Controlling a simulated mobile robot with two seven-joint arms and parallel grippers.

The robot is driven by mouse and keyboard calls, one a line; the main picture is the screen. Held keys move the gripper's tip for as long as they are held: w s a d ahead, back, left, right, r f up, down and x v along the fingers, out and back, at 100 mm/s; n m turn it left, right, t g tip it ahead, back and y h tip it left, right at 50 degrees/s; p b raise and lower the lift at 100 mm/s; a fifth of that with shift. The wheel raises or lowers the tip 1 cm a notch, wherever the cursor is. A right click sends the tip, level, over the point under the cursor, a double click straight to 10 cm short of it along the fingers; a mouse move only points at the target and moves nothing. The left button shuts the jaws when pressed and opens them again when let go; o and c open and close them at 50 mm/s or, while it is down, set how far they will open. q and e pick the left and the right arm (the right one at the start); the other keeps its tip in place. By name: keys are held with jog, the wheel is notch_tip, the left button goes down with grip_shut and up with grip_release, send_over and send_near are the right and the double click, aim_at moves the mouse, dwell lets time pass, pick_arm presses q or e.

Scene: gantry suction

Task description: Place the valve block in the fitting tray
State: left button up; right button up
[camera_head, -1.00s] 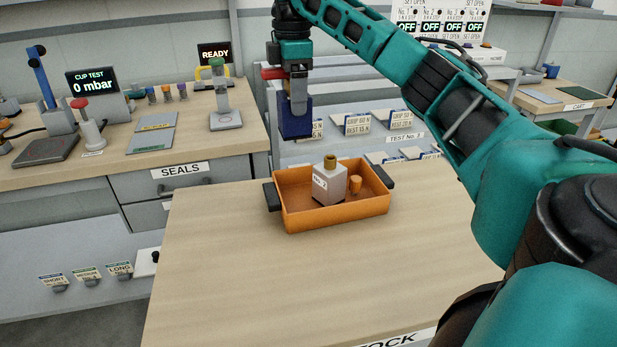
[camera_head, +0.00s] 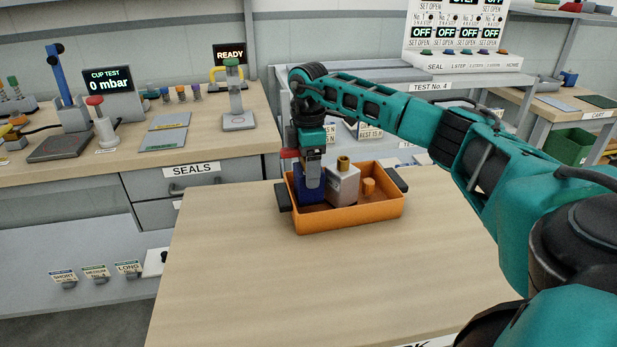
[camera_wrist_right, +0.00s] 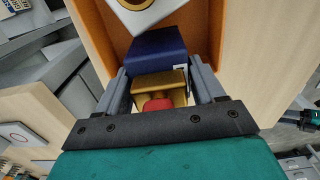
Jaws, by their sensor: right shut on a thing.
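The valve block is a dark blue block (camera_head: 303,187) with a brass part and a red knob, seen close up in the right wrist view (camera_wrist_right: 157,48). My right gripper (camera_head: 314,180) is shut on it, with one finger on each side in the wrist view. The block is upright inside the left end of the orange fitting tray (camera_head: 350,217), beside a pale grey block with a brass top (camera_head: 343,186). Whether the blue block touches the tray floor is hidden by the front wall. My left gripper is not in view.
Black handles stick out at both tray ends. The wooden table (camera_head: 310,285) is bare in front. The seals bench (camera_head: 110,168) with its stands is at the left.

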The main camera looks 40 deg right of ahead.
notch_tip(320, 180, down, 2)
jog(key=shift+f, duration=0.2)
jog(key=shift+f, duration=0.1)
jog(key=o, duration=1.6)
jog(key=shift+f, duration=0.1)
notch_tip(320, 180, up, 12)
jog(key=shift+f+p, duration=0.25)
jog(key=shift+p, duration=0.3)
jog(key=shift+r, duration=0.4)
jog(key=shift+f, duration=0.1)
